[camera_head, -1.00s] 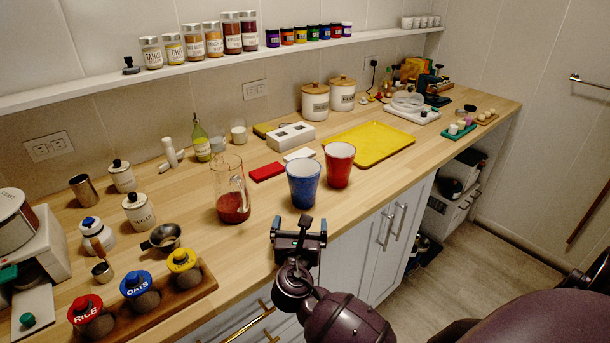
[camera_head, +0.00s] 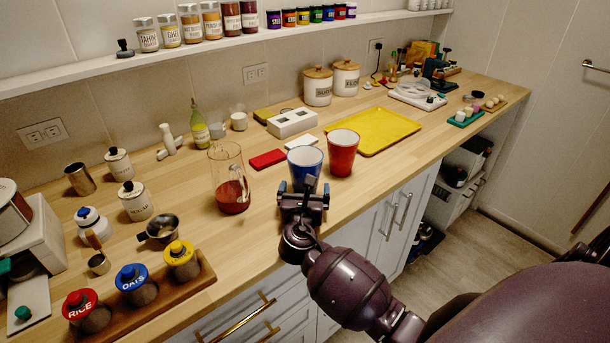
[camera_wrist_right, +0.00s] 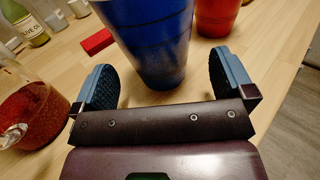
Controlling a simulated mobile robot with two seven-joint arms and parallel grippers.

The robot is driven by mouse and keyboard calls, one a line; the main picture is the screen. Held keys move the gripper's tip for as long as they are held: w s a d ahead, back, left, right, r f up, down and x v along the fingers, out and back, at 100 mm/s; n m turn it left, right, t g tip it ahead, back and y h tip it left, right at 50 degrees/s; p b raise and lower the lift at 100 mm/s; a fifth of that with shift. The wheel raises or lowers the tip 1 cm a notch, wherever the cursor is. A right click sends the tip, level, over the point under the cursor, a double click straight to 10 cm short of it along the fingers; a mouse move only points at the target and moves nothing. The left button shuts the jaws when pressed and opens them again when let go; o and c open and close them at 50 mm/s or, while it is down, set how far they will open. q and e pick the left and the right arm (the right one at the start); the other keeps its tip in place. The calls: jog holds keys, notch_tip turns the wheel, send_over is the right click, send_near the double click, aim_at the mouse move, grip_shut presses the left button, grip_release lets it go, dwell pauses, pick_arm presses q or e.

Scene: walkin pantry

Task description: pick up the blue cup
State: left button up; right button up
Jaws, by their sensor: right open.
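The blue cup (camera_head: 305,160) stands upright on the wooden counter near its front edge, left of a red cup (camera_head: 343,153). My right gripper (camera_head: 303,190) is in front of the blue cup and hides its lower part in the head view. In the right wrist view, the blue cup (camera_wrist_right: 152,45) stands just ahead, between the lines of the two open fingers of my right gripper (camera_wrist_right: 162,82). The fingers are spread wider than the cup's lower part, and nothing is held. My left gripper is not in view.
A glass pitcher (camera_head: 229,180) with red contents stands left of the blue cup. A red block (camera_head: 267,159) lies behind it, and a yellow tray (camera_head: 373,131) is to the right. Jars in a wooden rack (camera_head: 205,271) stand at the front left.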

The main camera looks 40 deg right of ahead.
jog(key=shift+x, duration=2.35)
jog(key=shift+w+a+r, duration=0.1)
jog(key=shift+w+a, duration=0.05)
jog(key=shift+c, duration=0.3)
jog(key=c, duration=0.7)
